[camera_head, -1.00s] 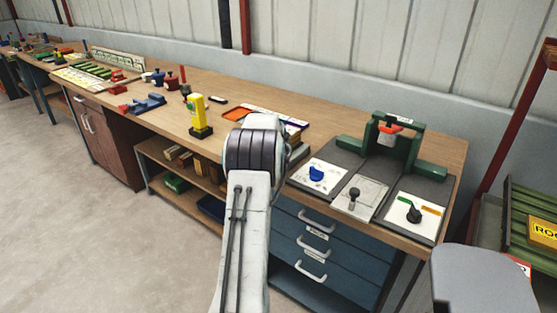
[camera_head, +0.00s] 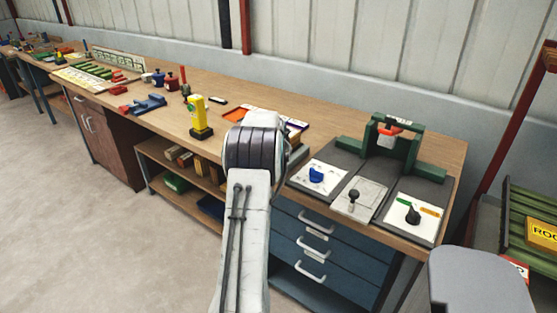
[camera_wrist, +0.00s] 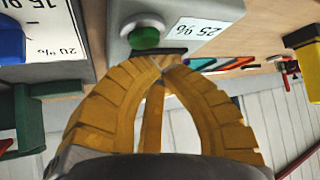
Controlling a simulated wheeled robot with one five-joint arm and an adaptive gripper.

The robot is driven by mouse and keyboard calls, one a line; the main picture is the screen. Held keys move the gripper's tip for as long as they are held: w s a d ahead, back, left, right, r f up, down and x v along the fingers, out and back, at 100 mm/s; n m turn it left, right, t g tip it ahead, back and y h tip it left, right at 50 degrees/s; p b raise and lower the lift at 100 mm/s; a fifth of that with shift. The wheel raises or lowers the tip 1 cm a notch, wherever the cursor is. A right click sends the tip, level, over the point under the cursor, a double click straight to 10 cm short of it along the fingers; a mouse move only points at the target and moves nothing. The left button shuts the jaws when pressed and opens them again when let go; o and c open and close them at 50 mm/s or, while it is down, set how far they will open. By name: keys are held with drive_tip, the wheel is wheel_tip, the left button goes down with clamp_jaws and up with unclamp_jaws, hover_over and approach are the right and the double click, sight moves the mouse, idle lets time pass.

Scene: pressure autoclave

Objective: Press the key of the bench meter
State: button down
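In the wrist view a pale grey box with a "25 %" label (camera_wrist: 205,22) and a round green key (camera_wrist: 144,37) sits on the bench; I take it to be the bench meter. My gripper (camera_wrist: 166,60) has yellow ribbed fingers that meet at their tips. The tips are close to the green key, just below and to the right of it in the picture. I cannot tell whether they touch the box. Nothing shows between the fingers.
A panel with a blue knob (camera_head: 316,174), a panel with a black lever (camera_head: 354,200) and a green clamp frame (camera_head: 398,138) stand at the right end of the wooden bench. A yellow device (camera_head: 197,114) stands left of my arm. Open floor lies at left.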

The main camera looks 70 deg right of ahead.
drive_tip(key=shift+r, duration=0.15)
drive_tip(key=shift+r+p, duration=1.7)
drive_tip(key=shift+r, duration=0.7)
